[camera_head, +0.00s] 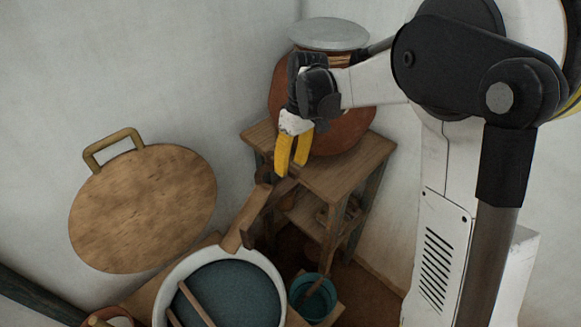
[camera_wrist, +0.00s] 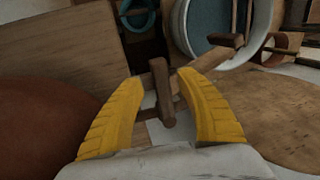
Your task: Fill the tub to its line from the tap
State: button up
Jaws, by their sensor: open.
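A round tub with a pale rim (camera_head: 181,268) stands at the bottom of the head view; its inside is dark blue-green, and I cannot make out a line. Its rim also shows at the top of the wrist view (camera_wrist: 181,32). A wooden tap (camera_head: 265,175) is at the front of a brown clay pot (camera_head: 345,130), with a wooden chute (camera_head: 240,230) sloping down to the tub's rim. My gripper (camera_head: 292,168) is open, pointing down just by the tap. In the wrist view a wooden bar (camera_wrist: 160,85) of the tap lies between the yellow fingers (camera_wrist: 160,110); contact is unclear.
The pot has a grey lid (camera_head: 328,33) and stands on a wooden stand (camera_head: 350,165). A small teal bucket (camera_head: 312,298) is right of the tub. Sticks (camera_head: 197,303) lie across the tub. A round wooden lid (camera_head: 145,208) with a handle leans at the left wall.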

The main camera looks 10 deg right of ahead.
notch_tip(320, 180, up, 11)
jog(key=w+d, duration=0.1)
jog(key=shift+d+f, duration=0.2)
jog(key=shift+d, duration=0.2)
